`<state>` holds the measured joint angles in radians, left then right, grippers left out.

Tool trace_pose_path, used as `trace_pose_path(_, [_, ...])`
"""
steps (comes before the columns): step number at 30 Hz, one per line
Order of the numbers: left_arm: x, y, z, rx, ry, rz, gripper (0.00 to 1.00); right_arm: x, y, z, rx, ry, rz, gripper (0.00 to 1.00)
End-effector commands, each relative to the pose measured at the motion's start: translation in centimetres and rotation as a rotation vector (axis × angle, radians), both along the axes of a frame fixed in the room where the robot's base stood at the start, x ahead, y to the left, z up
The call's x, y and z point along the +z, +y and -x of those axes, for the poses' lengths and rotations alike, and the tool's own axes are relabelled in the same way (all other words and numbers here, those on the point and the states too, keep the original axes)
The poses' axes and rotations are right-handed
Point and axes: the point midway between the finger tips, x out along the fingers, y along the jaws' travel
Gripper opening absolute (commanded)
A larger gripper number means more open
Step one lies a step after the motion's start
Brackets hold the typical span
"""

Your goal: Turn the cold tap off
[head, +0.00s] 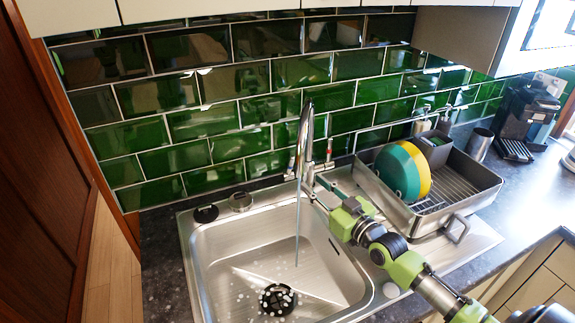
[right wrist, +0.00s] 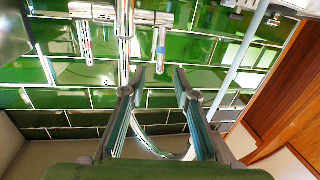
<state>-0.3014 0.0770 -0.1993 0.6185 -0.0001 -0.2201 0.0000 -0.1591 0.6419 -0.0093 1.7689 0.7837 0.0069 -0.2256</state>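The chrome tap (head: 307,135) stands behind the sink, and a thin water stream (head: 297,225) falls from its spout into the basin. The red-marked handle (head: 329,152) is on the tap's right in the head view. The cold handle (head: 291,165) is on its left, partly hard to make out. The right wrist view, which appears upside down, shows the red-ringed handle (right wrist: 84,38) at left and the blue-ringed cold handle (right wrist: 161,45) at right. My right gripper (right wrist: 159,75) is open and empty, its fingertips just short of the cold handle. My left gripper is out of view.
The steel sink (head: 205,270) holds a black drain strainer (head: 278,298). Right of the tap, a dish rack (head: 468,200) holds a teal plate (head: 396,172) and a yellow plate. A metal cup (head: 479,144) and coffee machine (head: 525,115) stand beyond. Green tiles close off the back.

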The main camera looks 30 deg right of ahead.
Motion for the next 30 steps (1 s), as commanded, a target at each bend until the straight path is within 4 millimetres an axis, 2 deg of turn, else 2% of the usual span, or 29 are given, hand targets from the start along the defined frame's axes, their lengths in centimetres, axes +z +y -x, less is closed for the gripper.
trace_pose_path(6, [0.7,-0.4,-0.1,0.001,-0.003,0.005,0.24,0.3,0.5,-3.7,0.000,-0.002,0.000,0.28])
trace_pose_path(18, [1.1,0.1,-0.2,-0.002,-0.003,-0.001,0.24,0.1,1.2,-9.7,0.000,0.000,0.000,0.28])
trace_pose_path(24, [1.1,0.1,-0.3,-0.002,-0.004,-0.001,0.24,0.0,1.5,-11.3,0.001,0.002,0.001,0.28])
trace_pose_path(30, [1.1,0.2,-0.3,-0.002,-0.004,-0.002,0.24,0.0,1.5,-11.7,0.001,0.001,0.001,0.28])
